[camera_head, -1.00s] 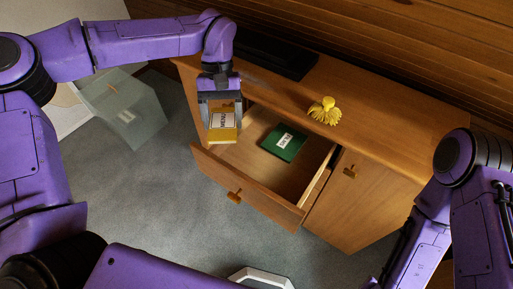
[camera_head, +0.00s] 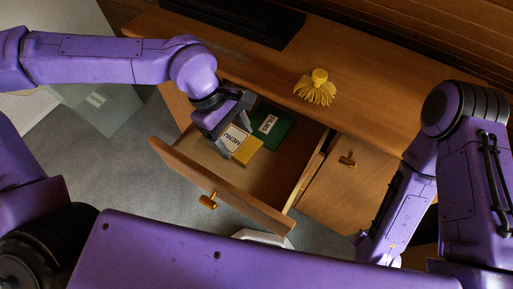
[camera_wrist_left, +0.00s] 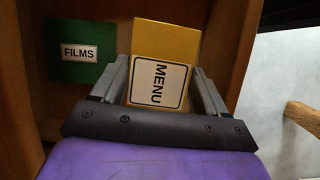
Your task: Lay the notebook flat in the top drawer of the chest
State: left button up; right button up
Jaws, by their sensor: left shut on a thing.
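A yellow notebook (camera_head: 247,151) with a white MENU label is held by my left gripper (camera_head: 237,130), which is shut on it. In the left wrist view the notebook (camera_wrist_left: 167,42) stands between the two fingers of the gripper (camera_wrist_left: 161,75). The notebook is inside the outline of the open top drawer (camera_head: 265,187); I cannot tell whether it touches the drawer floor. A green book (camera_head: 284,124) labelled FILMS lies in the drawer beside it, and it also shows in the left wrist view (camera_wrist_left: 92,72). My right arm is at the right; its gripper is not visible.
The wooden chest (camera_head: 390,108) has a yellow fringed object (camera_head: 317,87) and a flat black object (camera_head: 235,22) on top. A cupboard door with a knob (camera_head: 347,160) is right of the drawer. The drawer's near right floor is clear. A translucent box (camera_head: 100,108) stands at the left.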

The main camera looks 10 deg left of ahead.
pick_arm(q)
jog(key=f, duration=0.2)
jog(key=shift+w+d+f+n, duration=0.25)
jog(key=shift+d+f+n, duration=0.15)
notch_tip(320, 180, down, 8)
jog(key=shift+s+f+b, duration=0.1)
jog(key=shift+f+b, duration=0.05)
jog(key=shift+b, duration=0.45)
pick_arm(e)
jog(key=shift+w+f, duration=0.2)
jog(key=shift+f, duration=0.25)
jog(key=shift+w+f, duration=0.2)
jog(key=shift+f, duration=0.25)
pick_arm(q)
jog(key=o, duration=1.1)
jog(key=p+v, duration=0.2)
jog(key=v, duration=1)
jog(key=shift+a, duration=0.1)
pick_arm(e)
jog(key=shift+r, duration=0.95)
